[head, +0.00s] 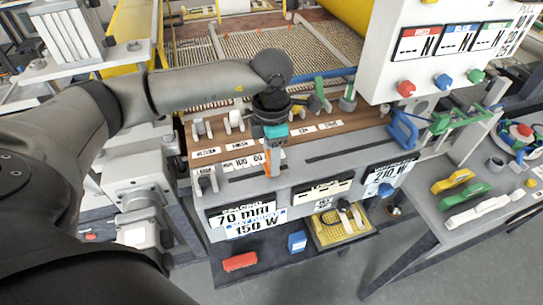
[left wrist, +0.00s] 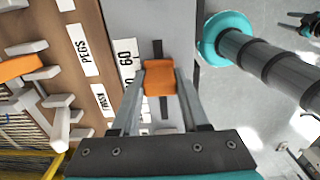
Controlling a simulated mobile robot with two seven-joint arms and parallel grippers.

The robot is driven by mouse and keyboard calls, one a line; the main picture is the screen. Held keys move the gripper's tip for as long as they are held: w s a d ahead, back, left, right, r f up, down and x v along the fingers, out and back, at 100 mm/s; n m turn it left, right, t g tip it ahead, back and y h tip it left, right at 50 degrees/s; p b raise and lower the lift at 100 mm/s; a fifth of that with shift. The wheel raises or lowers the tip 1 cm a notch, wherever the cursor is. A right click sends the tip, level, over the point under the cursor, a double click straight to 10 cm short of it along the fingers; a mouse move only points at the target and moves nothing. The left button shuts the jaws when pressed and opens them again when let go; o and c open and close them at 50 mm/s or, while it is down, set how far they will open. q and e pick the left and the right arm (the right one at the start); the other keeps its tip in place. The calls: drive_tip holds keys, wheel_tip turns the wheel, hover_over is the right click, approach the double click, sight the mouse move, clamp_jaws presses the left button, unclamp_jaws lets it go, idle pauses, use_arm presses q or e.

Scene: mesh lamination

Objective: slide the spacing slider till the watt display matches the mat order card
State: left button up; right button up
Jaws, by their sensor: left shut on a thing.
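My left gripper (head: 272,150) reaches down over the front panel and is shut on the orange slider knob (head: 268,164). In the left wrist view, the gripper's two fingers (left wrist: 158,82) close on either side of the orange knob (left wrist: 159,76), beside a scale label reading 60. The front display (head: 240,218) reads 70 mm and 150 W. A white card (head: 389,173) at the panel's right reads 210 W; its smaller heading is too small to read.
A brown board (head: 215,152) with labels and pegs lies behind the slider. A blue clamp-like handle (head: 402,131) stands to the right. A white box (head: 440,55) with red, blue and green knobs overhangs at upper right. A red block (head: 240,261) lies on the lower shelf.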

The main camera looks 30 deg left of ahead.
use_arm(q)
clamp_jaws()
idle(0.6)
drive_tip(key=s+a, duration=0.2)
drive_tip(key=s+a+b, duration=0.1)
drive_tip(key=s, duration=0.1)
drive_tip(key=shift+s+a, duration=0.15)
drive_tip(key=shift+a, duration=0.2)
drive_tip(key=shift+s+a, duration=0.15)
drive_tip(key=o, duration=1)
unclamp_jaws()
drive_tip(key=shift+w+d, duration=0.2)
use_arm(e)
drive_tip(key=shift+s+a+f, duration=0.45)
drive_tip(key=shift+s+f, duration=0.1)
drive_tip(key=shift+f, duration=0.15)
use_arm(q)
drive_tip(key=shift+r, duration=0.1)
